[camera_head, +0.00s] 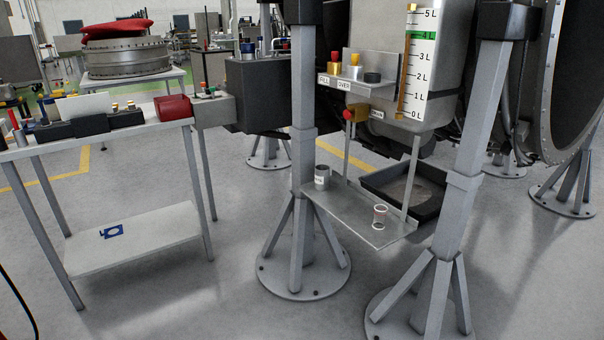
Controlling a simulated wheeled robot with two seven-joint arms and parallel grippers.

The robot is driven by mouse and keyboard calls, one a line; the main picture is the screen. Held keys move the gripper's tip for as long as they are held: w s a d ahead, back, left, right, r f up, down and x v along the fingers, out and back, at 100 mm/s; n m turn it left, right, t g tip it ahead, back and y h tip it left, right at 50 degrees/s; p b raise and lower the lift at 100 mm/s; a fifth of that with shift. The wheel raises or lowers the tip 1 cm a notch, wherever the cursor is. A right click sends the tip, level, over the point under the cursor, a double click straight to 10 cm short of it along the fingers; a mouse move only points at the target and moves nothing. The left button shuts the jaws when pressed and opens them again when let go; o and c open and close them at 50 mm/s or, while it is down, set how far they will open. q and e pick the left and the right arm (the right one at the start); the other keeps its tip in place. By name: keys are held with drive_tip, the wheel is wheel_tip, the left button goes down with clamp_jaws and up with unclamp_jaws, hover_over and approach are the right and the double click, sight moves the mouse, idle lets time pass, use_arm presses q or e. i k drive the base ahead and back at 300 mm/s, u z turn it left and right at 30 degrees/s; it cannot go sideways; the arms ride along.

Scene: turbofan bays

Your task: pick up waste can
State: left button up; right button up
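A small grey open-topped can (321,176) with a white label stands upright at the left end of a low metal shelf (350,218). The label is too small to read for certain, but this looks like the waste can. Neither of my grippers is in view, and nothing touches the can.
Two grey stand legs (303,110) (470,170) rise on either side of the shelf. A black tray (405,190) lies behind. A workbench (130,235) stands left; floor between is clear.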

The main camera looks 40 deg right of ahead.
sight(322, 177)
drive_tip(key=z, duration=0.05)
drive_tip(key=i, duration=2.25)
drive_tip(key=z, duration=1.35)
drive_tip(key=i, duration=1.5)
drive_tip(key=z, duration=0.95)
